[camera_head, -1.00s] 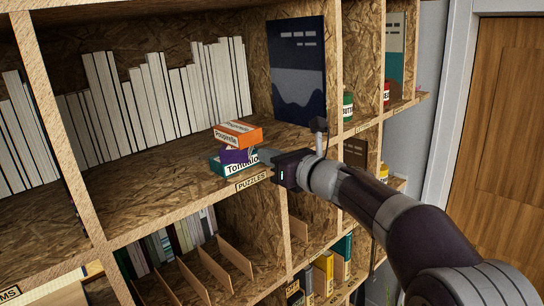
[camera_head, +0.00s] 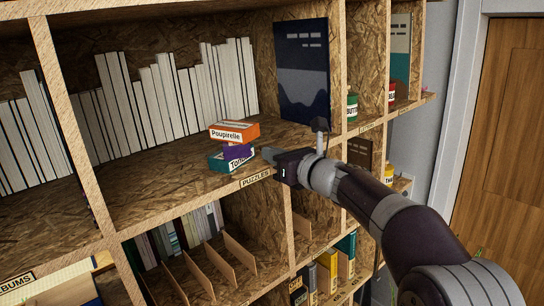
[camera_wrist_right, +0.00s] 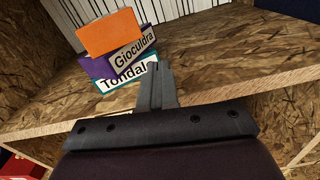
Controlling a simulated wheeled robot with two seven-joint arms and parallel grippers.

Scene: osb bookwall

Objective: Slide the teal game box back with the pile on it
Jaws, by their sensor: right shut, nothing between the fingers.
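The teal game box (camera_head: 217,163) lies on the shelf board near its front edge, above the PUZZLES label. A purple box (camera_head: 238,152) and an orange box (camera_head: 234,131) are piled on it, turned at different angles. In the right wrist view the teal box (camera_wrist_right: 113,82) shows a white "Tondal…" face, partly covered by the fingers. The purple box (camera_wrist_right: 130,58) and orange box (camera_wrist_right: 107,33) sit above it. My right gripper (camera_head: 268,153) is shut and empty, with its tips at the right side of the teal box; whether they touch it I cannot tell. My left gripper is not in view.
White books (camera_head: 170,92) stand along the back of the shelf. A dark blue box (camera_head: 302,72) stands upright at the right, by an upright divider (camera_head: 338,70). Bare board (camera_head: 150,190) lies left of the pile.

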